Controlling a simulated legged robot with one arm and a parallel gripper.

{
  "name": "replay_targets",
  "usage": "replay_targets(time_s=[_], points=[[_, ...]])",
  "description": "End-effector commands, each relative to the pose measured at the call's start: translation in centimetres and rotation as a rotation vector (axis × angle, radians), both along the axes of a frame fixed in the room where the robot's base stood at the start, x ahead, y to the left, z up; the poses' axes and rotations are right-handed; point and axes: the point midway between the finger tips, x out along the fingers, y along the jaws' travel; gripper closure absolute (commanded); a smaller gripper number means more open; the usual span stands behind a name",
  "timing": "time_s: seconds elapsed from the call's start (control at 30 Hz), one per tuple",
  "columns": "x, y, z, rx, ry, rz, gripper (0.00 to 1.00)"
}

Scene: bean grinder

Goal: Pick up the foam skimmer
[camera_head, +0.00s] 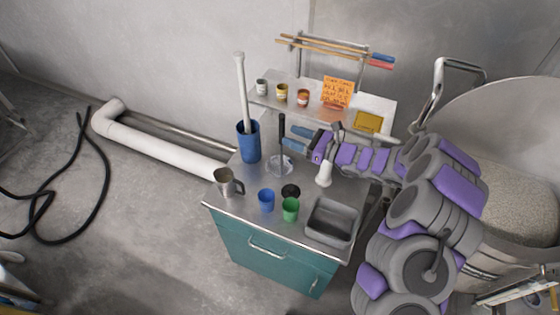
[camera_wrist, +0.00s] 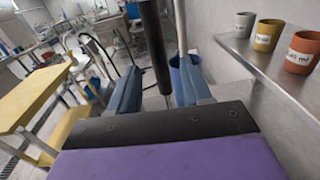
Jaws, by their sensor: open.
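The foam skimmer (camera_head: 282,135) stands upright on the metal counter, with a long black handle and a pale round disc at its foot. My gripper (camera_head: 289,138) reaches in from the right at handle height, its blue fingers open and pointing toward the handle. In the wrist view the black handle (camera_wrist: 155,45) rises in front of my purple and black hand, between the two open fingers of my gripper (camera_wrist: 156,75) as seen in the picture. Whether a finger touches the handle cannot be told. The disc is hidden in the wrist view.
Close behind the skimmer stands a tall blue container (camera_head: 248,145) holding a white pole (camera_head: 242,85). A steel pitcher (camera_head: 226,183), blue cup (camera_head: 266,200), green cup (camera_head: 290,209) and grey bin (camera_head: 331,222) occupy the counter. A shelf (camera_head: 268,97) with small labelled cups is behind.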

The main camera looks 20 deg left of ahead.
Motion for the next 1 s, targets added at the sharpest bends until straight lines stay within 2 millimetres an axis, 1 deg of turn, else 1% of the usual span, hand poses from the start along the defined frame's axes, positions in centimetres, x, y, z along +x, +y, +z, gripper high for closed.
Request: replay_targets(time_s=[0.2, 0.3, 0.43, 0.63, 1.0], points=[[0.4, 3.1, -0.5, -0.001, 0.000, 0.005, 0.51], [0.6, 4.1, -0.4, -0.001, 0.000, 0.003, 0.51], [0.7, 4.6, -0.3, 0.000, 0.000, 0.001, 0.51], [0.8, 4.6, -0.2, 0.001, 0.000, 0.001, 0.52], [0.8, 4.6, -0.2, 0.000, 0.000, 0.001, 0.88]])
